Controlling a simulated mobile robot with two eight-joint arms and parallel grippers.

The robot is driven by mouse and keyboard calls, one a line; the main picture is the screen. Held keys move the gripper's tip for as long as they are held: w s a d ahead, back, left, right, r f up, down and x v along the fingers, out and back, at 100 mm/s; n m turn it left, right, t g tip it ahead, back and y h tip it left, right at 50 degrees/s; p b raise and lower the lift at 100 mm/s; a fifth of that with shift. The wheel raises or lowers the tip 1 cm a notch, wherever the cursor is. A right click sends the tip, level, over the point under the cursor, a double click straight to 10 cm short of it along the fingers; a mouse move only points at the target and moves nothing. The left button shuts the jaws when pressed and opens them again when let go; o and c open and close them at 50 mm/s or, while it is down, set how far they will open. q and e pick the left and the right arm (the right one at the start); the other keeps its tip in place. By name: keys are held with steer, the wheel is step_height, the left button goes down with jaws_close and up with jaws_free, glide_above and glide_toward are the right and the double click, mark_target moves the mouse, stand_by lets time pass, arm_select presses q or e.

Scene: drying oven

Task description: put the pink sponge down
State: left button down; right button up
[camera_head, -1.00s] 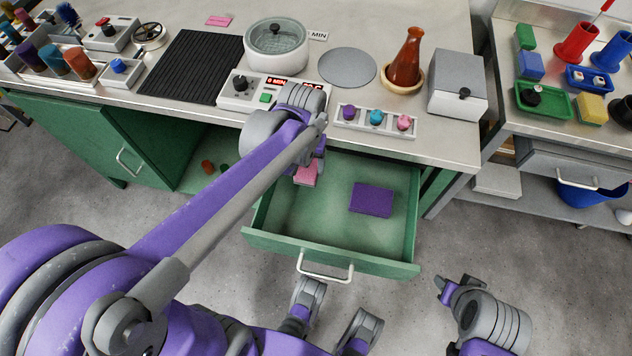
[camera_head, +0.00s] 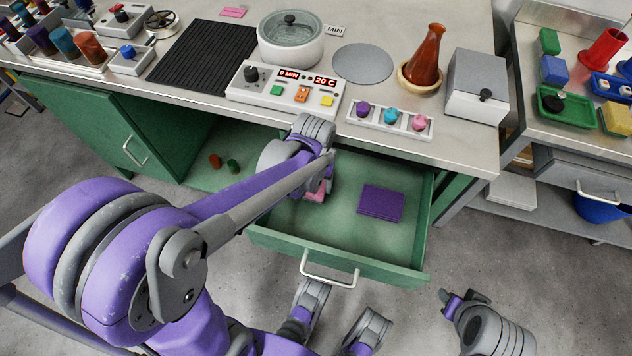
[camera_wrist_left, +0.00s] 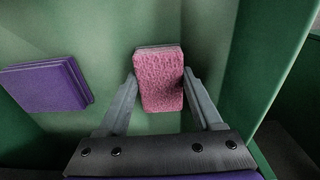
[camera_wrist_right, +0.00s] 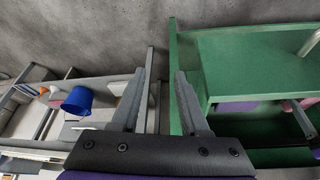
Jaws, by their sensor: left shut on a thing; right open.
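The pink sponge (camera_wrist_left: 159,78) is between the fingers of my left gripper (camera_wrist_left: 160,88), which is shut on it, inside the open green drawer (camera_head: 345,262). In the head view the sponge (camera_head: 316,186) is mostly hidden behind the gripper. I cannot tell whether it touches the drawer floor. A purple sponge-like block (camera_head: 381,202) lies flat on the drawer floor, apart from the pink sponge; it also shows in the left wrist view (camera_wrist_left: 45,85). My right gripper (camera_head: 463,296) is open and empty, outside the drawer to the right.
The counter above the drawer holds a control panel (camera_head: 285,90), a three-knob strip (camera_head: 390,120), a brown flask (camera_head: 425,60) and a grey box (camera_head: 476,85). A green cabinet door (camera_head: 110,130) stands open on the left. The drawer floor around the purple block is clear.

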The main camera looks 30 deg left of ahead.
mark_target(315, 187)
arm_select(q)
steer(key=shift+f, duration=0.15)
steer(key=shift+c, duration=0.2)
jaws_free()
steer(key=shift+r, duration=0.35)
step_height(315, 187, up, 11)
steer(key=p, duration=0.4)
steer(key=s+d+f+m+t, duration=0.1)
steer(key=s+d+m+t, duration=0.1)
steer(key=s, duration=0.9)
steer(key=shift+s+d+f+m+t, duration=0.35)
steer(key=shift+d+t, duration=0.3)
steer(key=shift+t, duration=0.45)
steer(key=shift+r, duration=0.15)
